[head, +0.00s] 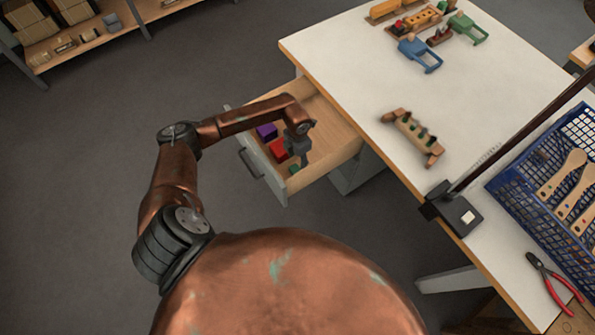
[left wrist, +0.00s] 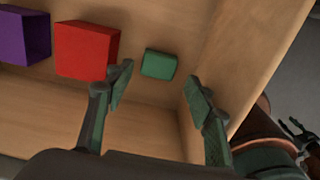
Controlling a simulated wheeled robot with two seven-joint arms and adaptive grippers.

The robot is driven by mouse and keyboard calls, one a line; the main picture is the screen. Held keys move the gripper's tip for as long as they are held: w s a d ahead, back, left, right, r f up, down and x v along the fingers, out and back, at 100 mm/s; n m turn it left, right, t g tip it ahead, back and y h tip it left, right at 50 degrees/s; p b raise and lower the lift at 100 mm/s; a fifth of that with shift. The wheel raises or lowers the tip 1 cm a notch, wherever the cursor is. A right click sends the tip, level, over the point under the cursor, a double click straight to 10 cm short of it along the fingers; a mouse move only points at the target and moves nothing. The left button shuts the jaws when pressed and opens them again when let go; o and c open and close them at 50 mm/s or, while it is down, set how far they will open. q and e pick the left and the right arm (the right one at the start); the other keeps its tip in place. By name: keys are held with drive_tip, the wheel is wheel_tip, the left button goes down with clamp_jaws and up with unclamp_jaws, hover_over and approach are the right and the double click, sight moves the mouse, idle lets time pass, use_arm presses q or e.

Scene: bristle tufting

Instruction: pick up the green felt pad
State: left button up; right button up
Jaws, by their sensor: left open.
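The green felt pad (left wrist: 159,64) lies on the floor of the open drawer, close to its side wall. It also shows in the head view (head: 294,169), small and partly hidden. My left gripper (left wrist: 158,84) is open above the drawer, and its two fingers stand on either side of the pad in the left wrist view, apart from it. In the head view my left gripper (head: 298,150) reaches down into the drawer.
A red box (left wrist: 86,50) and a purple box (left wrist: 24,36) stand in the drawer beside the pad. The drawer front (head: 262,172) and side walls enclose them. The white table (head: 470,90) is at the right, with a blue crate (head: 515,205) on it.

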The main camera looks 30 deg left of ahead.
sight(296, 169)
use_arm(q)
drive_tip(key=f, duration=0.3)
drive_tip(key=shift+s+f, duration=0.1)
drive_tip(key=shift+s, duration=0.1)
drive_tip(key=f, duration=0.1)
drive_tip(key=f+b, duration=0.1)
drive_tip(key=f, duration=0.1)
drive_tip(key=shift+s+a+f, duration=0.15)
drive_tip(key=shift+s+f, duration=0.1)
drive_tip(key=shift+f, duration=0.45)
use_arm(e)
drive_tip(key=shift+w+f, duration=0.1)
drive_tip(key=shift+f, duration=0.65)
use_arm(q)
drive_tip(key=shift+c, duration=0.2)
drive_tip(key=c, duration=0.8)
drive_tip(key=shift+o, duration=0.2)
drive_tip(key=shift+r, duration=0.2)
wheel_tip(296, 169, up, 18)
drive_tip(key=p, duration=0.3)
drive_tip(key=shift+f, duration=0.15)
use_arm(e)
drive_tip(key=r, duration=0.1)
drive_tip(key=w+r, duration=0.1)
drive_tip(key=r, duration=0.1)
drive_tip(key=shift+w+r, duration=0.1)
